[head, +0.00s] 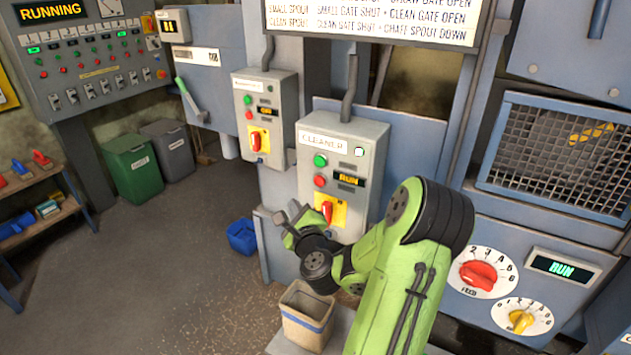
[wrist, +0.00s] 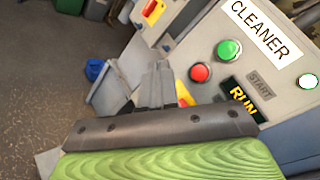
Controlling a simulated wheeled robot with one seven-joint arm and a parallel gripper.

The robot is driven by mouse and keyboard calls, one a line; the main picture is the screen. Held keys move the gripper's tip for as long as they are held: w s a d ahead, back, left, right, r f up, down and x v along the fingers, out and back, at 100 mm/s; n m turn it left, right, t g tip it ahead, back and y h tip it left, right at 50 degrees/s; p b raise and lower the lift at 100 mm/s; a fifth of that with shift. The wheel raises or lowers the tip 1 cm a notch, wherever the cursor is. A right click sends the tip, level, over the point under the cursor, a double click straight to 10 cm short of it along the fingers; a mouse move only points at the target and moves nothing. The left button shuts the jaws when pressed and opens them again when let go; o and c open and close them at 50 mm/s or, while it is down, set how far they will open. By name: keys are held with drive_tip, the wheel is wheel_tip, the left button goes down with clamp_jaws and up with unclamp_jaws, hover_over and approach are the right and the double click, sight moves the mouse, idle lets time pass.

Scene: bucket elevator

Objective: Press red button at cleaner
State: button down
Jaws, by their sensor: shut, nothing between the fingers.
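The grey cleaner box (head: 365,146), labelled CLEANER, stands in the middle of the head view. Its red button (head: 320,181) sits below a green button (head: 320,160) and left of a lit display reading RUN (head: 349,180). In the wrist view the red button (wrist: 201,73) is right of and above my fingertips, with the green button (wrist: 229,50) beyond it. My gripper (wrist: 160,66) is shut and empty, apart from the red button. In the head view it is in front of the box's lower left, by a red rotary switch on a yellow plate (head: 338,209), partly hidden in the wrist view.
A second control box (head: 278,112) with its own red button is mounted to the left. A beige bin (head: 305,310) stands below my arm. A dial panel (head: 500,280) is at the right. A blue bucket (head: 242,237) is on the floor; open floor lies left.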

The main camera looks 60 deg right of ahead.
sight(319, 181)
drive_tip(key=d+p, duration=0.3)
drive_tip(key=d, duration=0.5)
drive_tip(key=shift+w+d+p, duration=0.25)
drive_tip(key=shift+w+p, duration=0.1)
drive_tip(key=shift+d, duration=0.1)
idle(1.5)
drive_tip(key=shift+d, duration=0.35)
drive_tip(key=shift+w+d+p, duration=0.1)
drive_tip(key=shift+d+p, duration=0.4)
idle(0.7)
drive_tip(key=shift+a+b, duration=0.45)
drive_tip(key=shift+a, duration=0.45)
